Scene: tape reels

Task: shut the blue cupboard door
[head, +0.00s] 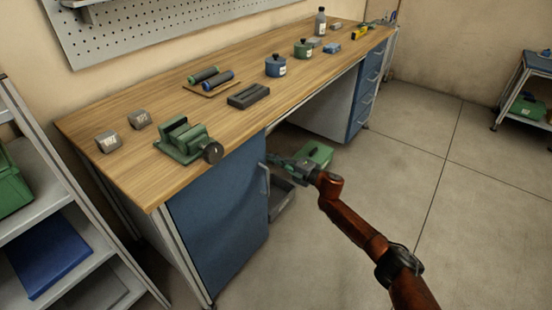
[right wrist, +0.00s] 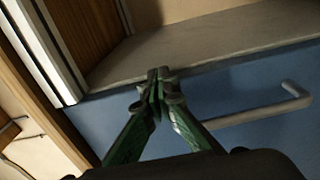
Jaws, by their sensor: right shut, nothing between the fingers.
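The blue cupboard door (head: 217,220) is under the near end of the workbench, its face toward the room. Its pale bar handle (head: 265,182) is near its right edge. In the right wrist view the blue face (right wrist: 230,125) and the handle (right wrist: 265,112) lie beyond the fingers, along a grey panel (right wrist: 200,45). I cannot tell how far the door stands open. My right gripper (head: 272,159) is shut and empty beside the door's upper right edge. Its green fingers meet in the wrist view (right wrist: 158,85); contact with the door is unclear. My left gripper is out of view.
The wooden workbench (head: 110,165) carries a green vise (head: 183,140), blue pot (head: 276,65) and several small items. A green box (head: 317,155) and grey bin (head: 282,200) sit under it. A grey shelf rack (head: 70,215) stands left. Floor (head: 470,200) at right is clear.

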